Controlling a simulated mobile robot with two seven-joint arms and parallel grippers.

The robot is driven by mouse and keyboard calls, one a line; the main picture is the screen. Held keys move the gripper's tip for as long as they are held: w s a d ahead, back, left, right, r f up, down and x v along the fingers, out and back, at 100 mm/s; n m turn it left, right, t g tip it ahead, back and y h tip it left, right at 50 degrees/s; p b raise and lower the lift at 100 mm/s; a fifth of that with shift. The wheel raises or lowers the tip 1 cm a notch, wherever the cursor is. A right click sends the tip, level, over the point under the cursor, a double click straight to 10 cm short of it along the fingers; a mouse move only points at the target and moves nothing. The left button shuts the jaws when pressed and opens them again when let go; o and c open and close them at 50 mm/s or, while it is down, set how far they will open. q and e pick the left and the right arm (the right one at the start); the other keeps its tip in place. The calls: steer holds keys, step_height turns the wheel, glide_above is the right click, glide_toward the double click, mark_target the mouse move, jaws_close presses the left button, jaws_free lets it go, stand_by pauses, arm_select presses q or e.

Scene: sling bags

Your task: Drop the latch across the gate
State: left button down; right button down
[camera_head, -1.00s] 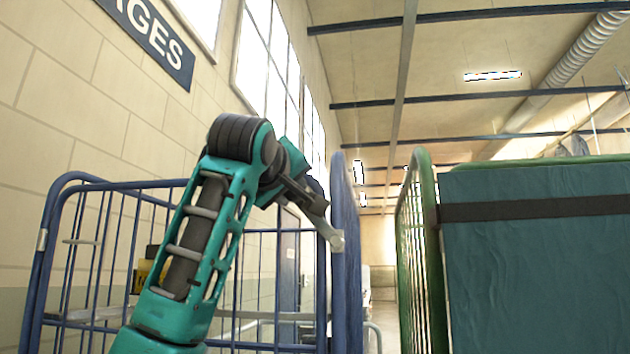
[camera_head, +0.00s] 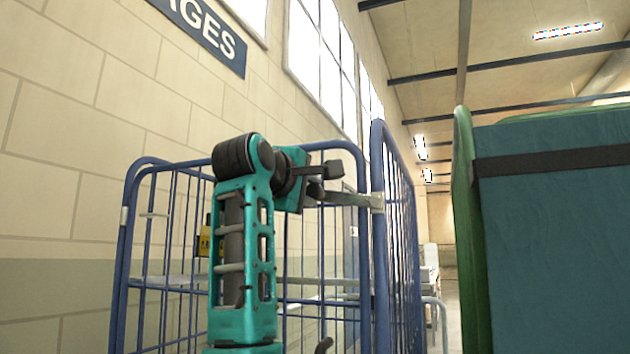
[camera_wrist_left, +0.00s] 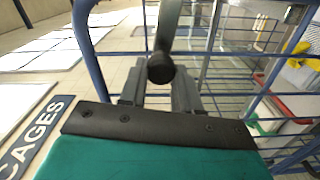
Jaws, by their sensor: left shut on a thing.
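The blue cage's gate (camera_head: 395,240) stands at the right side of the blue cage frame (camera_head: 330,147) in the head view. The latch (camera_head: 352,199) is a grey metal bar. It lies nearly level from the gate's edge leftward to my left gripper (camera_head: 322,181). My left gripper is shut on the latch's free end. In the left wrist view a dark, round-ended bar (camera_wrist_left: 161,66) sits between the two fingers (camera_wrist_left: 158,92). The fingers partly hide the latch's end. My right gripper is not in view.
A green cage with a teal cover (camera_head: 560,220) stands close on the right, with a narrow gap before the gate. A tan block wall with a CAGES sign (camera_head: 205,32) is behind. A yellow item (camera_head: 204,240) shows behind the blue bars.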

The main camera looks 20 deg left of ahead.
arm_select(q)
step_height(320, 180, down, 2)
steer(key=shift+a+f+n, duration=0.1)
steer(key=shift+a+n, duration=0.05)
steer(key=shift+n, duration=1.05)
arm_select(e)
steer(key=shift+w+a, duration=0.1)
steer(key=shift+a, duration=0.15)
arm_select(q)
steer(key=shift+f, duration=0.1)
steer(key=c, duration=0.8)
jaws_free()
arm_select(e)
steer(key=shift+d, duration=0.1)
arm_select(q)
steer(key=shift+s, duration=0.1)
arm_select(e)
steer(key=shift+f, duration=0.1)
arm_select(q)
steer(key=s+b, duration=0.2)
steer(key=s, duration=1)
steer(key=shift+s, duration=0.35)
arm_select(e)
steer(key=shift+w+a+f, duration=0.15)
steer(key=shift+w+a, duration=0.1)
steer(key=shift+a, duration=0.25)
